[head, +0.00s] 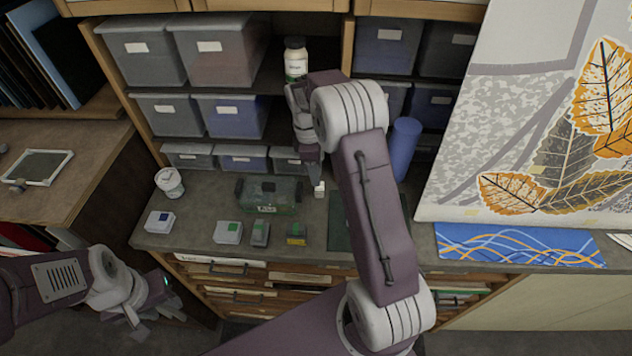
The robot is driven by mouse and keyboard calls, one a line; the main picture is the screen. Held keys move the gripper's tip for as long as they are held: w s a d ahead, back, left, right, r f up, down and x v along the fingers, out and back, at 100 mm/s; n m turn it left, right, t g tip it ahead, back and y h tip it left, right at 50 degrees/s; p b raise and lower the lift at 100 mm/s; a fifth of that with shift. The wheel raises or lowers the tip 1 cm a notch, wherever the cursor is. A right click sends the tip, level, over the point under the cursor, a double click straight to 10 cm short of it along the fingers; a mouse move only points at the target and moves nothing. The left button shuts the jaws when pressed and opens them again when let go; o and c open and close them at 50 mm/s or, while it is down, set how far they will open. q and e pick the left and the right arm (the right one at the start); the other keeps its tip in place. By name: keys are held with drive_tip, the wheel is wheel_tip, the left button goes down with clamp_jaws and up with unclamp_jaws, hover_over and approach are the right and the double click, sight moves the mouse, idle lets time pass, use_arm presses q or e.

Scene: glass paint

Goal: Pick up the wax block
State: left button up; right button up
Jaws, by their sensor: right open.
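A small pale block (320,190), which looks like the wax block, is on the grey counter (200,195), right of the green transparent case. My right gripper (316,178) reaches down from above, with its fingertips at the block. The gripper is open; the view does not show whether its fingers straddle or touch the block. My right forearm hides part of the counter beside it. My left gripper (155,312) is low at the left, in front of the counter, away from the block. Its fingers look apart and empty.
The green transparent case (268,194) stands left of the block. Several small labelled boxes, one with a blue label (160,221), line the front. A white tub (169,182) stands at the left. A white bottle (296,60) is on the shelf behind my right wrist; a blue cylinder (404,148) stands right.

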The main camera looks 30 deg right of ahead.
sight(320, 189)
drive_tip(key=shift+s+a+f, duration=0.2)
drive_tip(key=shift+s+f, duration=0.15)
drive_tip(key=shift+f, duration=0.1)
drive_tip(key=shift+s+f, duration=0.1)
drive_tip(key=shift+f, duration=0.2)
drive_tip(key=shift+d+f, duration=0.2)
drive_tip(key=f+p, duration=0.1)
drive_tip(key=f, duration=0.1)
drive_tip(key=d+f+p, duration=0.1)
drive_tip(key=f, duration=0.1)
drive_tip(key=shift+w, duration=0.2)
drive_tip(key=shift+s+a+f, duration=0.1)
drive_tip(key=shift+f, duration=0.6)
drive_tip(key=c, duration=1.1)
use_arm(q)
wheel_tip(320, 189, up, 3)
drive_tip(key=shift+s+f, duration=0.15)
use_arm(e)
clamp_jaws()
